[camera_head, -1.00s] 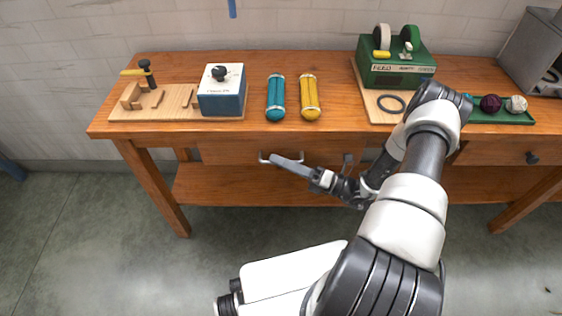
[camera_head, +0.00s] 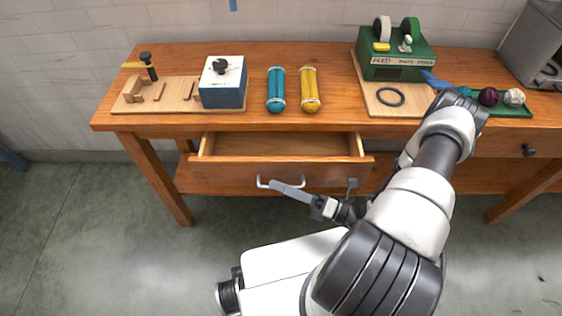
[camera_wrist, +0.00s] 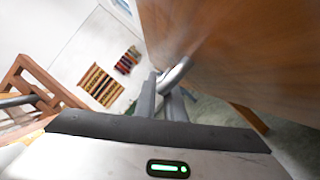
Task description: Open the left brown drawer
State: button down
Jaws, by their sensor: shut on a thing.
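The left brown drawer (camera_head: 225,174) is pulled out from under the workbench, and its inside (camera_head: 280,144) shows as bare wood in the head view. My gripper (camera_head: 276,186) reaches in from the right and is shut on the handle. In the wrist view, the fingers (camera_wrist: 160,98) close around the curved handle (camera_wrist: 176,74), with the drawer front (camera_wrist: 240,50) at the right. The fingers partly hide the handle.
The workbench (camera_head: 180,60) carries a blue-and-white box (camera_head: 223,82), teal (camera_head: 276,90) and yellow (camera_head: 309,90) skeins, and a green machine (camera_head: 395,58). Another drawer with a dark knob (camera_head: 528,150) is at the right. Floor in front of the drawer is clear.

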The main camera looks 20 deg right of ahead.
jog(key=s+a, duration=0.2)
jog(key=s, duration=0.8)
jog(key=shift+s+a, duration=0.4)
jog(key=c, duration=1.8)
grip_release()
jog(key=shift+c, duration=0.2)
jog(key=v, duration=1.7)
jog(key=shift+d, duration=0.2)
jog(key=shift+s, duration=0.1)
